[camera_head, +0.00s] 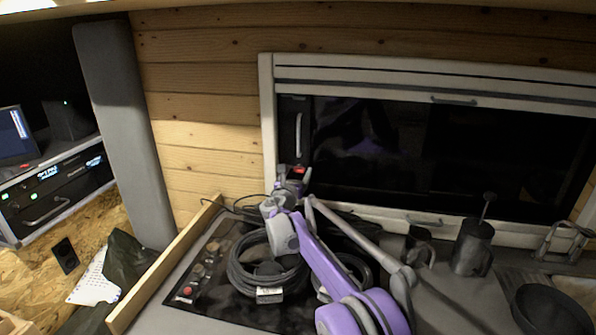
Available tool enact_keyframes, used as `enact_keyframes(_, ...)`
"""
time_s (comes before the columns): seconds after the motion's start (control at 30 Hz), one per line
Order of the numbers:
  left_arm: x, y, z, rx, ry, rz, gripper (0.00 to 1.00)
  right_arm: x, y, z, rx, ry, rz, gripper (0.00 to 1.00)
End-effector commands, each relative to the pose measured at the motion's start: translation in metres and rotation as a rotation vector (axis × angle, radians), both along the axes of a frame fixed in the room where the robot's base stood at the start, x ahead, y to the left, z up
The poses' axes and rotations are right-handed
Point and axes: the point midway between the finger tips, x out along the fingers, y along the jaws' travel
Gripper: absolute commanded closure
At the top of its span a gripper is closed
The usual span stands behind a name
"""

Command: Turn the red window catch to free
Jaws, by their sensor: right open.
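The window (420,150) has a pale frame and dark glass on the back wooden wall. The red window catch (299,170) is a small red spot at the lower left of the window, just inside the frame. My right gripper (291,177) is open, close in front of the catch and partly covering it. I cannot tell whether the fingers touch the catch or which way it is turned. My left gripper is not in view.
A coil of black cable (247,275) lies on the dark counter panel under my right arm. A wooden rail (165,268) edges the counter's left.

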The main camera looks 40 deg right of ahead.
Motion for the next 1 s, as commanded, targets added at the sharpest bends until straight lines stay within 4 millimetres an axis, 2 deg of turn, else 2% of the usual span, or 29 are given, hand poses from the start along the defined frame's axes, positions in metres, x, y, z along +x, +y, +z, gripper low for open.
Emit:
enact_keyframes(0.13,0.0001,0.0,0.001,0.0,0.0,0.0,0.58,0.0054,-0.0075,0.0002,0.0,0.0,0.0,0.25)
enact_keyframes(0.4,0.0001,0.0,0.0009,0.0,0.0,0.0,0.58,0.0059,-0.0079,-0.0001,0.0,0.0,0.0,0.25)
enact_keyframes(0.8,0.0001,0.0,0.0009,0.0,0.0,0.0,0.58,0.0058,-0.0076,-0.0001,0.0,0.0,0.0,0.97)
enact_keyframes(0.83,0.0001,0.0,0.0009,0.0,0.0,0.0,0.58,0.0058,-0.0076,-0.0001,0.0,0.0,0.0,1.0)
enact_keyframes(1.0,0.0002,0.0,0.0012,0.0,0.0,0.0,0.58,0.0058,-0.0075,0.0,0.002,-0.003,0.0,1.0)
